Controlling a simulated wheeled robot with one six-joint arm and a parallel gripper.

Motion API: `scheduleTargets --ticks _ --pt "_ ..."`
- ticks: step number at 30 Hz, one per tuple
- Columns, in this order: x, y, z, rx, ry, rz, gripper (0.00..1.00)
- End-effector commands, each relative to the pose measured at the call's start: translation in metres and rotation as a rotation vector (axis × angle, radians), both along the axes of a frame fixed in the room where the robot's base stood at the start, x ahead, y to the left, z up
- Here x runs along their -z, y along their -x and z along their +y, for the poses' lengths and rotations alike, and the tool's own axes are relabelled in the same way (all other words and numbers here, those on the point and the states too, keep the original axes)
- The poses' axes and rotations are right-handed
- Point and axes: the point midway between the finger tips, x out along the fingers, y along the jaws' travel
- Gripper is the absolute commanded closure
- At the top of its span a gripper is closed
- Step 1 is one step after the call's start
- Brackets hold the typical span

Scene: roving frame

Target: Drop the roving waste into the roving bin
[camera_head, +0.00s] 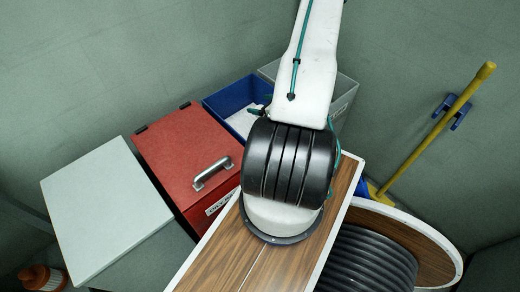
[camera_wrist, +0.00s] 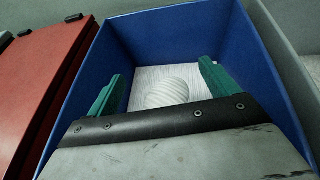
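The blue bin (camera_head: 226,99) stands against the wall beyond my arm in the head view, and its inside wall (camera_wrist: 160,38) fills much of the wrist view. A pale, ribbed, rounded bundle, which looks like the roving waste (camera_wrist: 167,92), lies in the bin on a whitish bottom. My gripper (camera_wrist: 160,88) is over the bin with its two green fingers wide apart. The bundle shows between the fingers with clear gaps on both sides, apart from them.
A red lidded box (camera_head: 185,155) stands left of the blue bin, and a grey bin (camera_head: 345,92) stands right of it. A pale grey box (camera_head: 105,205) is at far left. A yellow-handled tool (camera_head: 435,130) leans at the right wall.

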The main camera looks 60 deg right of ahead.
Motion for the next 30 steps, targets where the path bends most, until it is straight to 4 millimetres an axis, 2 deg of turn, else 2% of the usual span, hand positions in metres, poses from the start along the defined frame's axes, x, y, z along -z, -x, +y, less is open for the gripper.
scheduleTargets --ticks 10,21,25,30 --pt "-0.002 0.004 0.0 0.0 -0.001 0.0 0.12" --pt "-0.024 0.057 0.007 0.004 0.001 0.0 0.12" --pt "-0.028 0.068 0.009 0.002 0.0 0.0 0.12" --pt "-0.03 0.072 0.011 0.0 -0.001 0.0 0.12"
